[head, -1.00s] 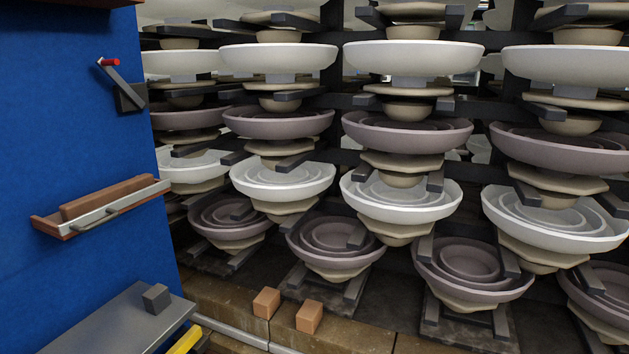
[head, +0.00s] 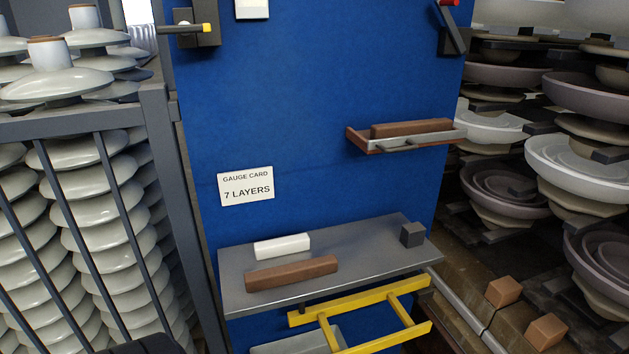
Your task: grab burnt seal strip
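Two brown bars could be the burnt seal strip, and I cannot tell which it is. One brown bar (head: 292,274) lies on the grey shelf (head: 350,246) on the front of the blue panel. The other brown bar (head: 411,128) lies in a small reddish tray (head: 375,151) with a pale front edge and a handle, higher on the panel. A white bar (head: 282,246) lies just behind the lower brown bar. Neither gripper can be made out in the head view.
A dark cube (head: 412,234) sits at the shelf's right end. A yellow frame (head: 365,318) juts out below the shelf. A gauge card (head: 246,186) reads 7 layers. A barred cage (head: 160,180) with white insulator stacks stands left. Two orange blocks (head: 504,291) lie lower right.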

